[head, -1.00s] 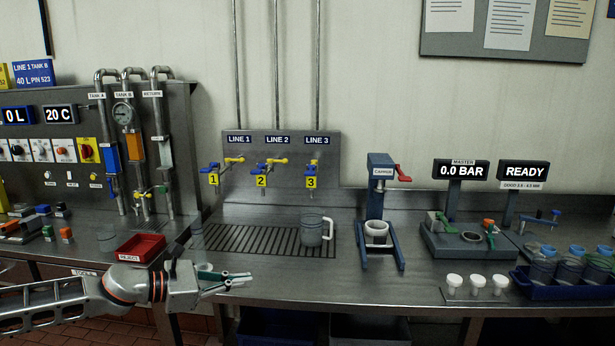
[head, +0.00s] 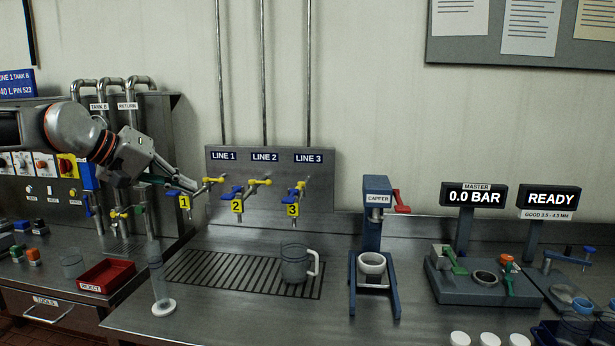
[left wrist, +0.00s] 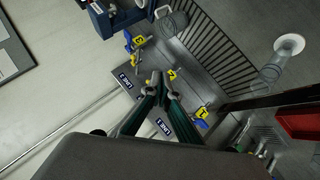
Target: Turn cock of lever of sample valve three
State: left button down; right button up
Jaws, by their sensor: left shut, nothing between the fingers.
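Sample valve three (head: 298,194), with a yellow tag marked 3, a blue lever and a yellow handle, is at the right of the steel panel (head: 240,208) under the LINE 3 label. It also shows in the left wrist view (left wrist: 138,42), beyond the fingertips. Valve two (head: 240,195) and valve one (head: 190,197) are to its left. My left gripper (head: 194,193) is shut and empty beside valve one, well left of valve three. Its closed fingers also show in the left wrist view (left wrist: 158,84). My right gripper is not in view.
A handled jug (head: 295,265) stands on the drain grate (head: 200,268) below valve three. A clear cylinder (head: 158,278) stands at the front left, near a red tray (head: 106,274). The blue capper (head: 374,240) stands to the right.

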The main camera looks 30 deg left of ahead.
aim_at(301, 184)
jog(key=i+l, duration=0.15)
jog(key=i, duration=0.3)
jog(key=i+l, duration=0.1)
jog(key=i, duration=0.3)
